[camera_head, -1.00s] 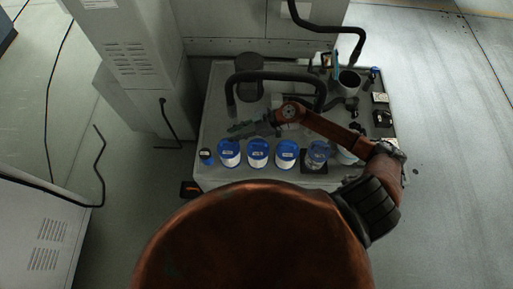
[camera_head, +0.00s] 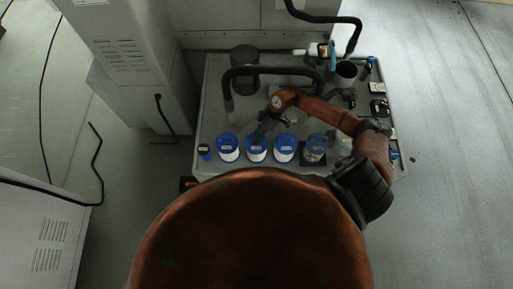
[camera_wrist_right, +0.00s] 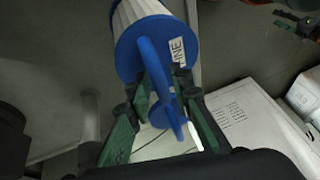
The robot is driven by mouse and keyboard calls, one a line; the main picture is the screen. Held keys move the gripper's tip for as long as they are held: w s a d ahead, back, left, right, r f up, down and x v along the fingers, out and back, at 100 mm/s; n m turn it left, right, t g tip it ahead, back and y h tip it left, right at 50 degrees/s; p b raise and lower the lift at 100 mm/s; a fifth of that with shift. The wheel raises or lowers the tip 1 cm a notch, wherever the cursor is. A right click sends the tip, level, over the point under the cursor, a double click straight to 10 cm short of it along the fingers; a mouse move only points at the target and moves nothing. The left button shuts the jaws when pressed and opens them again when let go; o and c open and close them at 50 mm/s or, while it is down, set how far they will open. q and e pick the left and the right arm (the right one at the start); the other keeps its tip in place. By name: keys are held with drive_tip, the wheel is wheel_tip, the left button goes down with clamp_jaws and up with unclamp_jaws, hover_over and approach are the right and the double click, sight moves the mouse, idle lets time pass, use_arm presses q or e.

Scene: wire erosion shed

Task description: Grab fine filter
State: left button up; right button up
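The fine filter (camera_wrist_right: 155,45) is a blue-capped cylinder with a white pleated side; its label shows the letters "INE" in the right wrist view. A blue handle (camera_wrist_right: 168,112) stands out from its cap. My right gripper (camera_wrist_right: 163,90) is open, with its green fingers on either side of the handle and the tips close to the cap. In the head view my right gripper (camera_head: 260,133) is over the second blue-capped canister (camera_head: 257,153) from the left in the row, partly covering its top. My left gripper is not in view.
Other blue-capped canisters (camera_head: 228,149) (camera_head: 285,150) stand close on both sides, and one (camera_head: 316,149) sits on a dark square base. A black hose (camera_head: 270,72) arches behind. A dark cup (camera_head: 346,73) stands at the back right of the grey table (camera_head: 215,100).

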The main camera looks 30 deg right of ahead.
drive_tip(key=shift+a+f, duration=0.15)
drive_tip(key=shift+f, duration=0.05)
drive_tip(key=shift+c, duration=0.6)
clamp_jaws()
drive_tip(key=shift+w+r, duration=0.15)
